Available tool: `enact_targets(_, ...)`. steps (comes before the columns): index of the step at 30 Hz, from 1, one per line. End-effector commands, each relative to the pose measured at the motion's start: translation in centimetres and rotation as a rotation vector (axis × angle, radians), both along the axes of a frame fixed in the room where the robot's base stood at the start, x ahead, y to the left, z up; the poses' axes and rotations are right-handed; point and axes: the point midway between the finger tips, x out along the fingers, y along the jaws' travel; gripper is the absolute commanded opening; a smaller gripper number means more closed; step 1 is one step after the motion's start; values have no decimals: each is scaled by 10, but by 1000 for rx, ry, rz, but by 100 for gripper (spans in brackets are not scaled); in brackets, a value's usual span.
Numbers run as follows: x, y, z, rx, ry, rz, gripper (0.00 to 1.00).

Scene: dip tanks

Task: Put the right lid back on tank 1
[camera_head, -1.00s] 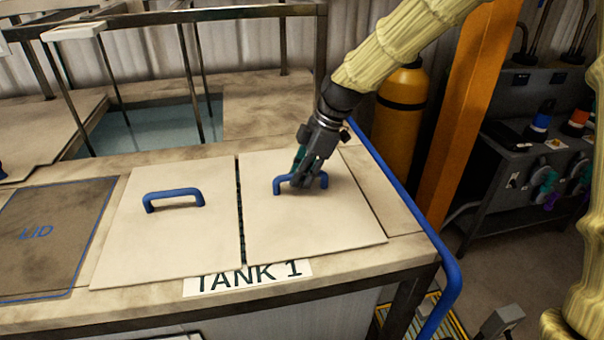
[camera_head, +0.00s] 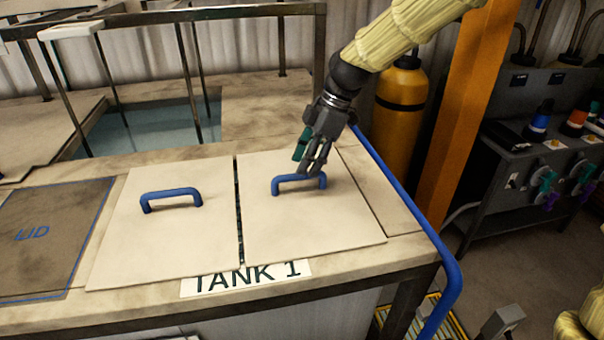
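The right lid (camera_head: 300,225) is a pale square plate with a blue handle (camera_head: 288,181). It lies flat on tank 1, on the right side of a narrow dark gap. The left lid (camera_head: 165,240) lies beside it with its own blue handle (camera_head: 171,195). My gripper (camera_head: 313,168) is just above and behind the right end of the right lid's handle, fingers pointing down and apart, with nothing held. The handle's top bar shows in full below the fingertips. The label TANK 1 (camera_head: 246,279) is on the front ledge, partly covered by the lids' front edges.
A dark panel marked LID (camera_head: 40,235) with a blue outline lies bare at the left. Behind are an open tank with liquid (camera_head: 150,128) and a metal frame (camera_head: 225,14). A blue rail (camera_head: 405,205), an orange post (camera_head: 465,110) and a yellow cylinder (camera_head: 401,105) stand at the right.

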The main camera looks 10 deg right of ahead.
Motion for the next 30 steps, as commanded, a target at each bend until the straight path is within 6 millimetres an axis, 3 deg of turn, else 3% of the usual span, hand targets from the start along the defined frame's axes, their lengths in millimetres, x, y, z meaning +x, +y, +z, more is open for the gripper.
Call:
enact_targets(6, 1, -16, 36, 1, -4, -1, 37)
enact_targets(13, 0, -26, 62, 1, -2, -1, 37)
enact_targets(30, 0, -29, 70, 0, 0, 0, 37)
